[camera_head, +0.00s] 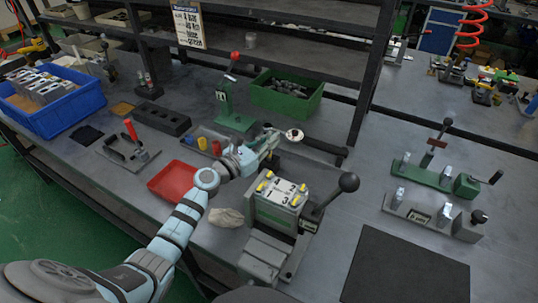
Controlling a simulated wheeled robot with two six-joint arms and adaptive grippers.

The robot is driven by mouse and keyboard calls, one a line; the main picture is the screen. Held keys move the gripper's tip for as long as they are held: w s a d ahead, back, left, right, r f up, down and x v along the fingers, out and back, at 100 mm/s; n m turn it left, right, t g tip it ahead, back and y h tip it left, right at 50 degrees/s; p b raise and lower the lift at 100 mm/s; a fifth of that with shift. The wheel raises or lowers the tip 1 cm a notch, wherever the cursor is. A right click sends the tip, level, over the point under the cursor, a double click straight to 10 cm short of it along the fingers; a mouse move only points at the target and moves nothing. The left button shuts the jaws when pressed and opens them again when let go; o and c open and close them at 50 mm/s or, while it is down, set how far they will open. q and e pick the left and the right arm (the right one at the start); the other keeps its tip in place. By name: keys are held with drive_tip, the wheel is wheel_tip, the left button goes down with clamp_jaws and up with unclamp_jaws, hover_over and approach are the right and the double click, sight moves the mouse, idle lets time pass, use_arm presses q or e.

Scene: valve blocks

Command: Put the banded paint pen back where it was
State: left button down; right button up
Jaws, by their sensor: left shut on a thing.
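My left gripper (275,142) reaches in over the bench from the lower left. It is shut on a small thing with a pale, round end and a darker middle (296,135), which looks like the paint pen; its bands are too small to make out. The gripper holds it above the bench, behind the valve block (279,190) in its grey vise. My right gripper is not in view.
A red tray (172,183) and a crumpled cloth (227,217) lie near my left arm. A black holder with holes (160,118) and a green bin (286,98) stand farther back. The vise lever (348,182) sticks up right. A dark mat (405,270) lies clear at front right.

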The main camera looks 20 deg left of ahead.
use_arm(q)
drive_tip(key=shift+f, duration=0.9)
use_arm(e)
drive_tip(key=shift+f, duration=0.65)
use_arm(q)
drive_tip(key=shift+f+b, duration=0.15)
drive_tip(key=shift+b, duration=0.15)
drive_tip(key=c, duration=1.7)
unclamp_jaws()
drive_tip(key=shift+o, duration=0.2)
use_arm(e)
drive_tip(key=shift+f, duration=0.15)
